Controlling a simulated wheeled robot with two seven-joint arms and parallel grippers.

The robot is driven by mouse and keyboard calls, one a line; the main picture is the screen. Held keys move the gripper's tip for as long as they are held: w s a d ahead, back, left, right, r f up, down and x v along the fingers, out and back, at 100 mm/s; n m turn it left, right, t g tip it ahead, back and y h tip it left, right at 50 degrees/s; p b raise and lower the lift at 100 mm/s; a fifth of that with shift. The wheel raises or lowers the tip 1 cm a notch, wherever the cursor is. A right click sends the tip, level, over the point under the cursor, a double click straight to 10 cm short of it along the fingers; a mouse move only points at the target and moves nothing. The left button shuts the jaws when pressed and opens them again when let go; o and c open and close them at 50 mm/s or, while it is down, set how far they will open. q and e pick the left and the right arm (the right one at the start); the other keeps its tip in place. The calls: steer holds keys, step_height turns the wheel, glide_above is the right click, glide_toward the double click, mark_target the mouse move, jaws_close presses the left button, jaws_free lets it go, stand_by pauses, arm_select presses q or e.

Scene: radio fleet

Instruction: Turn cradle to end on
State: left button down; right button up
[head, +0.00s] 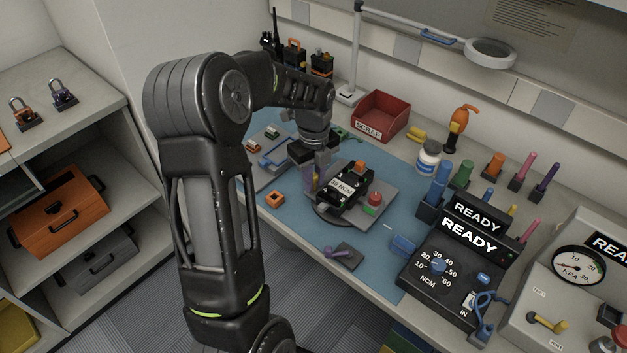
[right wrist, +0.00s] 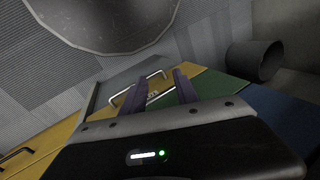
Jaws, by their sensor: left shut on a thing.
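The cradle (head: 379,211) is a grey plate on a dark round base on the blue mat. It carries a black block (head: 353,203) with a white "18 NCM" label, an orange piece on top, and a red knob on a green base at its right. My left gripper (head: 313,186) points down at the left end of the cradle and is shut on it; its fingertips and exact hold are partly hidden. My right gripper (right wrist: 157,92) shows in the right wrist view, its two purple fingers apart with nothing between them.
A black READY box (head: 451,266) stands right of the cradle. A red scrap bin (head: 381,116) and a white bottle (head: 428,158) stand behind. Drawers show below my right gripper.

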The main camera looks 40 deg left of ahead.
arm_select(q)
steer(key=shift+w+a+m, duration=0.1)
steer(key=shift+w+m, duration=0.05)
steer(key=shift+m, duration=0.15)
steer(key=c, duration=1.3)
jaws_free()
step_height(320, 180, up, 8)
steer(key=shift+f+b, duration=0.1)
steer(key=shift+b, duration=0.3)
